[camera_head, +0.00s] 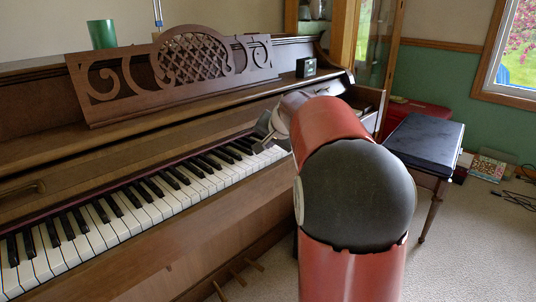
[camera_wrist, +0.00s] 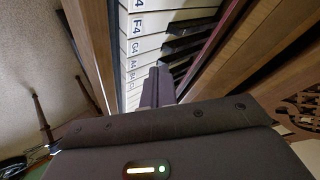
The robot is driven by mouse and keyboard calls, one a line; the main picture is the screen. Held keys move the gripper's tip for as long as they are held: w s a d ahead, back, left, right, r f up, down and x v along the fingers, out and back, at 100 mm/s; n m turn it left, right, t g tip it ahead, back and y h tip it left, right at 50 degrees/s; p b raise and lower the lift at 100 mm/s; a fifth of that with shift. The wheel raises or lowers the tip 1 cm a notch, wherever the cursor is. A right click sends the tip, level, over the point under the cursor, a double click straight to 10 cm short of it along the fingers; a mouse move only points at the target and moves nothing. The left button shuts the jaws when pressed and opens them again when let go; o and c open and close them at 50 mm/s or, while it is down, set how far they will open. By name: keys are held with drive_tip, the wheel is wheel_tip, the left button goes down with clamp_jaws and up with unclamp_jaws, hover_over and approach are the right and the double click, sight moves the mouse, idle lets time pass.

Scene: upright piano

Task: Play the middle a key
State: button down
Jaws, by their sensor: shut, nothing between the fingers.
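The piano keyboard (camera_head: 150,195) runs diagonally across the head view, with white and black keys. In the wrist view its white keys carry letter labels, and the A4 key (camera_wrist: 132,64) lies between the G4 key (camera_wrist: 136,47) and the B4 key (camera_wrist: 131,76). My gripper (camera_head: 265,138) is over the far right part of the keyboard in the head view, partly hidden by my arm. In the wrist view my gripper's fingers (camera_wrist: 158,74) are together and empty, with their tips near the A4 and B4 keys. I cannot tell whether they touch a key.
The carved music stand (camera_head: 180,70) rises behind the keys, with a green cup (camera_head: 102,34) on the piano top. A dark-topped bench (camera_head: 425,143) stands at the right. Carpet (camera_head: 470,245) lies clear at the lower right.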

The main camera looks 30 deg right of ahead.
drive_tip(key=shift+f, duration=0.15)
drive_tip(key=shift+f+b, duration=0.3)
drive_tip(key=shift+b, duration=0.05)
drive_tip(key=shift+f+b, duration=0.55)
drive_tip(key=shift+f, duration=0.05)
idle(0.9)
drive_tip(key=shift+r, duration=0.1)
drive_tip(key=shift+r+p, duration=0.85)
drive_tip(key=shift+r, duration=0.1)
drive_tip(key=shift+r, duration=0.1)
drive_tip(key=shift+r+p, duration=2)
drive_tip(key=shift+r, duration=0.4)
